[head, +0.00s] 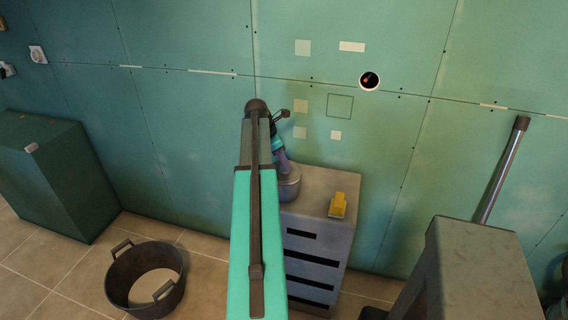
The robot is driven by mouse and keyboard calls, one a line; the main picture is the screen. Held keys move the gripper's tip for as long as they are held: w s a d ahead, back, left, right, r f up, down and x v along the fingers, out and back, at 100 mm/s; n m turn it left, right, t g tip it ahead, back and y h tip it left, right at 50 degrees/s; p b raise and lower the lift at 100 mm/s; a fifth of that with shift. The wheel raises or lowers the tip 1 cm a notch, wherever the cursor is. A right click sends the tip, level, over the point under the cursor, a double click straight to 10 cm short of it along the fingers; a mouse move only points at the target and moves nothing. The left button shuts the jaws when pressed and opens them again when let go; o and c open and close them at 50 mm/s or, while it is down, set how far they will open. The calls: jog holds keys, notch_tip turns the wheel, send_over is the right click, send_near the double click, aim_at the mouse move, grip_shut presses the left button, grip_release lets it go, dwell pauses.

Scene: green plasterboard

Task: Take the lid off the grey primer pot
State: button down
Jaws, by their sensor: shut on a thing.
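The grey primer pot (290,189) stands upright at the left of the top of a grey drawer cabinet. My arm hides its left side. My gripper (284,166) points down onto the top of the pot and is shut on its lid (294,176). The lid's edge is small and partly hidden by the gripper. I cannot tell whether the lid is still seated or slightly raised.
The drawer cabinet (318,237) stands against the green plasterboard wall, with a yellow object (338,206) at its top right. A black tub (117,293) is on the floor at left. A grey bench (480,270) stands at right, and a green chest (45,185) at far left.

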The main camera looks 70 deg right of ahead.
jog(key=shift+r+p, duration=1.2)
jog(key=shift+r, duration=0.5)
jog(key=shift+w, duration=0.1)
jog(key=w+a+f+n+b, duration=0.1)
jog(key=w+a, duration=1.3)
jog(key=w, duration=0.2)
jog(key=w+a+f+n+b, duration=0.1)
jog(key=w+a, duration=1.3)
jog(key=w, duration=0.2)
jog(key=w+a+b, duration=0.1)
jog(key=w+a, duration=0.2)
jog(key=a, duration=1.1)
jog(key=w+a+b, duration=0.1)
jog(key=w+a, duration=0.2)
jog(key=a, duration=1.1)
jog(key=w+a+n, duration=0.1)
jog(key=w+a, duration=0.2)
jog(key=a, duration=1.1)
jog(key=shift+w+t+h+b, duration=0.2)
jog(key=shift+t+h+b, duration=0.2)
jog(key=shift+a+f, duration=0.1)
jog(key=shift+a, duration=0.05)
